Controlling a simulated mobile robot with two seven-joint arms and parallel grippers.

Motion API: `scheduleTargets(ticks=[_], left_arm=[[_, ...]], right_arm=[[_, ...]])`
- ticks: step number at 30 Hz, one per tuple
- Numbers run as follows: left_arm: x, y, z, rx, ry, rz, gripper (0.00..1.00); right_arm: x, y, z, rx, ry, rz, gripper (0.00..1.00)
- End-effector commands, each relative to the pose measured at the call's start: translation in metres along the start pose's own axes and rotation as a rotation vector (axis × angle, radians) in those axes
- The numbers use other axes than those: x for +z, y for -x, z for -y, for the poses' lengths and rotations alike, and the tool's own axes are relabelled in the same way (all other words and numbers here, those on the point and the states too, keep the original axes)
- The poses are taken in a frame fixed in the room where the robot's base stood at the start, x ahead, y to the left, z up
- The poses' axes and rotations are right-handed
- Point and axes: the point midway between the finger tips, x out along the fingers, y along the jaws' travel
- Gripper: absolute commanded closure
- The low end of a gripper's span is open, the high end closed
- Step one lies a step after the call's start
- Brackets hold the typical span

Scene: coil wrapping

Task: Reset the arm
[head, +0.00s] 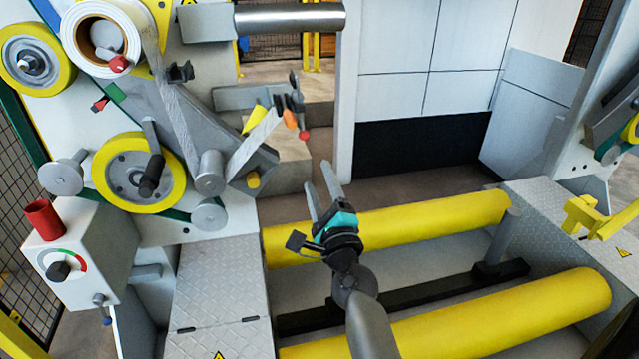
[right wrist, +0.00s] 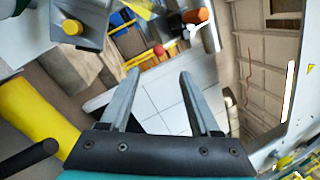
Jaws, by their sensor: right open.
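My right gripper (head: 322,190) is in the middle of the head view, above the rear yellow roller (head: 455,218). Its two fingers point up and away. In the right wrist view the fingers (right wrist: 160,80) stand apart with nothing between them, so it is open and empty. The wrapping machine's film arm, with an orange-tipped end (head: 292,118), is up and to the left of the gripper, apart from it. My left gripper does not show in either view.
The wrapping machine with its film roll (head: 95,40) and yellow wheel (head: 138,173) fills the left. A front yellow roller (head: 480,320) lies near me. A grey panelled wall (head: 420,60) stands behind. Floor space opens between the machine and the wall.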

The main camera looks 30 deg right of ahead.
Motion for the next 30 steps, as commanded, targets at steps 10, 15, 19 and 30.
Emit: scheduleTargets(ticks=[10, 15, 19, 30], left_arm=[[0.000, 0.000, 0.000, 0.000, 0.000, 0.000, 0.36], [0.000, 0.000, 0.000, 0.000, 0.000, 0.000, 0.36], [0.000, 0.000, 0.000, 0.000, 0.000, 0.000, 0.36], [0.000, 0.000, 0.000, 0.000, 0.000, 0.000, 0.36]], right_arm=[[0.000, 0.000, -0.001, 0.003, 0.003, 0.000, 0.37], [-0.006, 0.007, -0.040, 0.094, 0.103, 0.002, 0.37], [-0.017, 0.029, -0.110, 0.260, 0.300, 0.026, 0.37], [-0.071, 0.172, -0.299, 0.787, 0.933, 0.293, 0.37]])
